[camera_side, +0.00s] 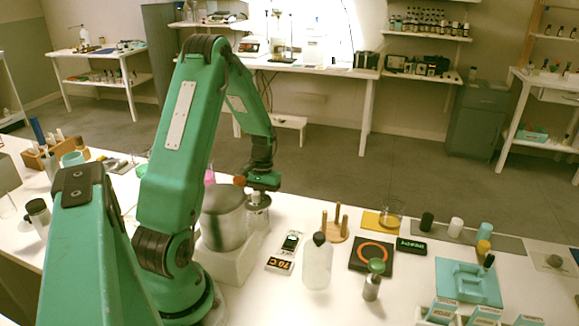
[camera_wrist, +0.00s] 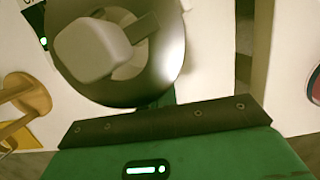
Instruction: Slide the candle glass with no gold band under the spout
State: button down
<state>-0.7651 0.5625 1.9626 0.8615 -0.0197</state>
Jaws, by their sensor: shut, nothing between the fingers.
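My gripper (camera_side: 263,183) is at the end of the green arm, shut and empty, low over the bench and right of the large metal pot (camera_side: 224,218). A small silvery vessel (camera_side: 257,214) stands just beneath it, partly hidden; I cannot tell if they touch. In the wrist view, a round metal vessel (camera_wrist: 160,82) with a pale grey rounded block over its mouth lies beyond my gripper's dark edge (camera_wrist: 165,122). No candle glass is clearly identifiable, and I cannot make out a gold band. The spout is not clear either; my arm hides part of the bench.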

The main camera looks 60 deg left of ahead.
jog(key=shift+s+d, duration=1.05)
jog(key=shift+w+a, duration=0.1)
jog(key=shift+a, duration=0.05)
jog(key=shift+w+a, duration=1.3)
jog(key=shift+w, duration=0.05)
jog(key=v, duration=1)
jog(key=shift+d+r, duration=0.1)
jog(key=w+d+r+m+t+y, duration=0.1)
jog(key=d+r+m+t+y, duration=0.2)
jog(key=d+r, duration=0.9)
jog(key=s+d+r+m+t, duration=0.1)
jog(key=s+d+m+t, duration=0.1)
jog(key=d, duration=0.6)
jog(key=s+d+r+m+t+h, duration=0.1)
jog(key=s+d+m+t, duration=0.1)
jog(key=s+d+m, duration=0.2)
jog(key=s+d, duration=0.2)
jog(key=d, duration=0.2)
jog(key=shift+s+d+r+t, duration=0.15)
jog(key=shift+d+t, duration=0.05)
jog(key=shift+t, duration=0.1)
